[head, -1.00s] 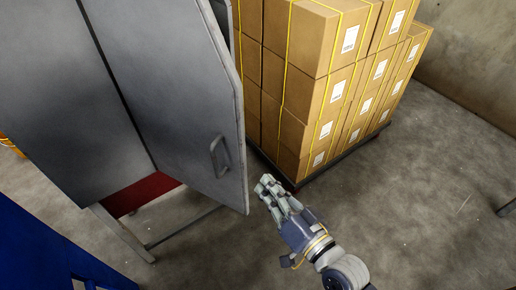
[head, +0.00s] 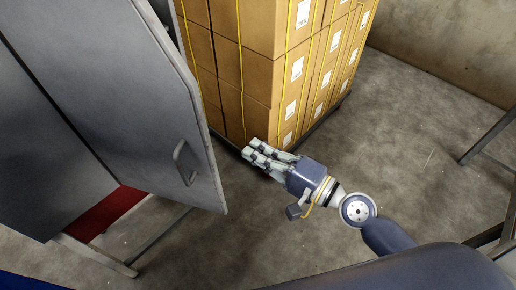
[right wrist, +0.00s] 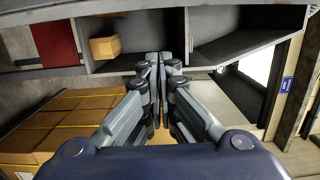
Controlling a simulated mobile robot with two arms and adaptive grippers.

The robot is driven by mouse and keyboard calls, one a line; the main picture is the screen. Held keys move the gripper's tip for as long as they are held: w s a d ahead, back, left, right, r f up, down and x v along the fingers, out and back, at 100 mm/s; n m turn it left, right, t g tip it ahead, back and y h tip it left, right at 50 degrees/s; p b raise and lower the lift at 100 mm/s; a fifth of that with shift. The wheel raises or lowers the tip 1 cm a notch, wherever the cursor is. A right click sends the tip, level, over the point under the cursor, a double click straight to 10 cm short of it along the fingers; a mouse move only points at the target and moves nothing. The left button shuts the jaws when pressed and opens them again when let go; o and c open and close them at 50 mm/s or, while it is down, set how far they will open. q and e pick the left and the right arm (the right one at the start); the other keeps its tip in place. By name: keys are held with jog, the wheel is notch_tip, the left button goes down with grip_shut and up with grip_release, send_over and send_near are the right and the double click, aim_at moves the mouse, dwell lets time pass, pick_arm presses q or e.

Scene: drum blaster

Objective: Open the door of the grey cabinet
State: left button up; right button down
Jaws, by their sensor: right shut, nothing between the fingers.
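The grey cabinet (head: 45,150) stands at the left of the head view. Its door (head: 120,90) stands ajar, swung out toward the boxes, with a bar handle (head: 186,163) near its free edge. My right gripper (head: 250,151) is to the right of the door's free edge, apart from the handle, with its fingers together and empty. In the right wrist view the closed fingers (right wrist: 155,62) point at the open cabinet's shelves (right wrist: 120,64). My left gripper is not in view.
Strapped cardboard boxes (head: 265,75) are stacked behind the door and gripper. A small carton (right wrist: 104,47) sits inside the cabinet. A metal-legged stand (head: 485,140) is at the right. The concrete floor (head: 400,130) between is clear.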

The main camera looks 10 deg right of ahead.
jog(key=w+a+p, duration=0.1)
jog(key=a+p, duration=0.2)
jog(key=a, duration=0.3)
jog(key=shift+w+a+p, duration=0.4)
